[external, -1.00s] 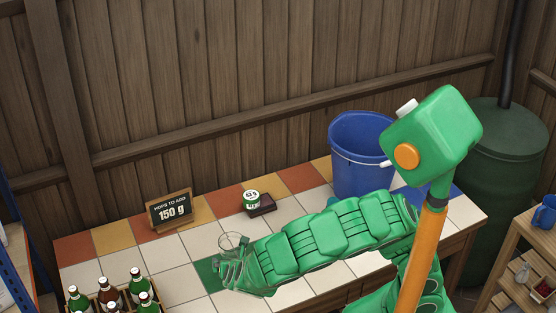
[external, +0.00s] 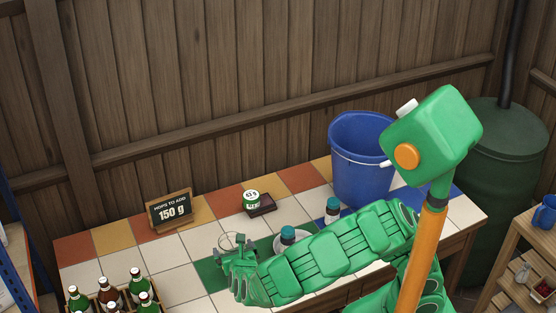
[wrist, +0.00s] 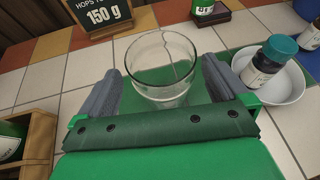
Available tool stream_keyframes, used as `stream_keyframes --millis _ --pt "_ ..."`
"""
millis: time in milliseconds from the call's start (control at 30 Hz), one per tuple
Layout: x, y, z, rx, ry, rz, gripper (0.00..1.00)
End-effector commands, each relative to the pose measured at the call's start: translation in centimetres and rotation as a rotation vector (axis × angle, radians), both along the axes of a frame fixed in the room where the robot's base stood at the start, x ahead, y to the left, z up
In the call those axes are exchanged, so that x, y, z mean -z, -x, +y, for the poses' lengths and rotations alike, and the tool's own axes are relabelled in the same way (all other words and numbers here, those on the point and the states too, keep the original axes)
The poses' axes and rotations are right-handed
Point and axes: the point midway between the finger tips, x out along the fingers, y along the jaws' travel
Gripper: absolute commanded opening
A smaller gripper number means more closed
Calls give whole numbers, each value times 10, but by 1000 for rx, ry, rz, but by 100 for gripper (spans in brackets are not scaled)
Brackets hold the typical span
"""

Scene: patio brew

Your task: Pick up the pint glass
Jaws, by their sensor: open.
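The clear, empty pint glass (wrist: 163,92) stands upright on the green strip of the tiled counter. In the wrist view it shows between the two grey fingers of my gripper (wrist: 160,70), which are open on either side of it. I cannot tell whether either finger touches it. In the external view the glass (external: 228,241) shows at the end of my arm, its lower part hidden behind my gripper (external: 238,256).
A white bowl (wrist: 286,88) holding a dark bottle with a teal cap (wrist: 281,46) is close on the right, another bottle beside it. A wooden crate of bottles (wrist: 38,128) is on the left. A "150 g" sign (external: 171,211), a small tin (external: 252,198) and a blue bucket (external: 361,165) stand behind.

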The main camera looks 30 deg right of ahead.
Motion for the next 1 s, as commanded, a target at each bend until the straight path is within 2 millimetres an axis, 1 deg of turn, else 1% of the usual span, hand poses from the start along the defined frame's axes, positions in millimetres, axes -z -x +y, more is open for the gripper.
stream_keyframes --millis 200,400,533,767,800,867,1000 --pt "8 -21 -4 2 0 -1 100" --pt "14 -35 -7 2 0 -2 100" --pt "15 -39 -8 2 -1 -1 100" --pt "16 -39 -8 1 0 -1 100" --pt "16 -39 -8 1 0 -1 97" --pt "16 -39 -8 1 0 -1 88" --pt "16 -39 -8 1 0 -1 66"
